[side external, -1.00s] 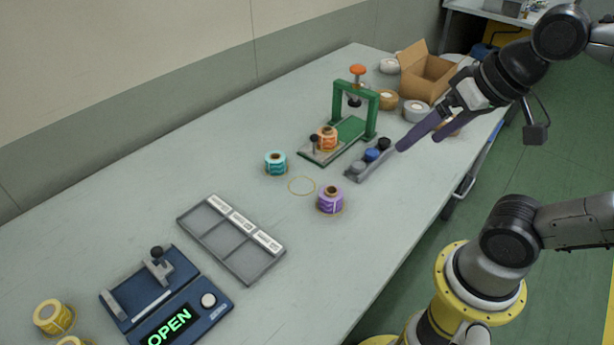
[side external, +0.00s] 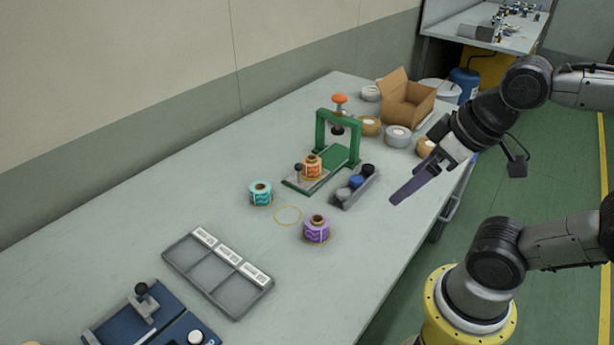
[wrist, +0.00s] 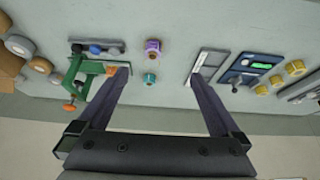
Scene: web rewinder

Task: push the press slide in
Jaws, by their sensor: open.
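The green press (side external: 338,140) with an orange top knob stands toward the far end of the table. Its slide (side external: 314,178), a flat plate with a small dark knob, sticks out at the press's near-left side. An orange-labelled roll (side external: 312,166) sits on the slide, outside the press arch. My gripper (side external: 400,196) is above the table's right edge, to the right of the press and apart from it, empty. The wrist view shows the fingers spread, with the press (wrist: 88,72) beyond the left finger, which partly hides the slide area.
A grey holder with round dark, blue and grey pieces (side external: 356,187) lies between press and gripper. Teal (side external: 261,193) and purple (side external: 316,229) rolls stand nearer. A divided tray (side external: 218,273) and blue device (side external: 150,322) are near left. A cardboard box (side external: 406,101) and tape rolls are behind.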

